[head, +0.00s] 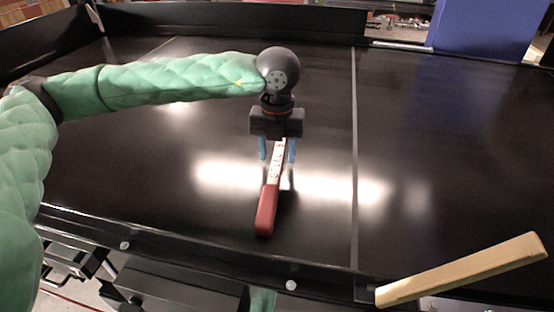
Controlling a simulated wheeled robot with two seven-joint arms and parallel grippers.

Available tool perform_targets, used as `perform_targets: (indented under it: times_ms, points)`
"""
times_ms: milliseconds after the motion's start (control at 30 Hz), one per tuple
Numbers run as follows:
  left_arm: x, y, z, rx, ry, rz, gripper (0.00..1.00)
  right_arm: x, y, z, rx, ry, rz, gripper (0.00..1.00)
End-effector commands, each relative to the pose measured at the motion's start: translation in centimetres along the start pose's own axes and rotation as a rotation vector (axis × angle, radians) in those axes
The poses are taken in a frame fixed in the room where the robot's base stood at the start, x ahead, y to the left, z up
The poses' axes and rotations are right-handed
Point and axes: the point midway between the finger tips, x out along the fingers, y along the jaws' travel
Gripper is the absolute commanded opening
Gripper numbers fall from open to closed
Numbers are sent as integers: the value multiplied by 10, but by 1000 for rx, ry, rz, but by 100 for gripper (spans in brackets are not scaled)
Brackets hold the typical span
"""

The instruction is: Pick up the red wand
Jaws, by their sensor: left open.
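The red wand (267,208) lies on the black conveyor belt, its red handle toward me and its pale, marked shaft running away from me. My left gripper (277,155) is over the shaft, pointing down, with its two blue fingers apart, one on each side of the shaft. I cannot tell whether the fingers touch the belt. The far end of the wand is hidden under the gripper body. My right gripper is not in view.
The black conveyor belt (420,150) is otherwise clear, with a seam to the right of the wand. A raised black wall (240,20) runs along the back. A pale yellow bar (465,270) crosses the front right corner. A blue block (485,28) stands at the back right.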

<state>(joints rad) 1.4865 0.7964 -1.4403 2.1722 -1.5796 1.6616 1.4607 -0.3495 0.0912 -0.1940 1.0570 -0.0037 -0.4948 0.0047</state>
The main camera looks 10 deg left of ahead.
Motion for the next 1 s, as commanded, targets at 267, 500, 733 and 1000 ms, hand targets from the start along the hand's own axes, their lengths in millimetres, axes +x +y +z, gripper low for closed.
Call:
perform_targets:
  times_ms: [267,500,733,1000]
  points:
    - [13,0,0,0,0,1,49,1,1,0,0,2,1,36]
    - [12,0,0,1,0,0,24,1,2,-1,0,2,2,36]
    - [12,0,0,0,-1,0,0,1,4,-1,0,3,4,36]
    - [5,0,0,1,-1,-1,0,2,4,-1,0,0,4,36]
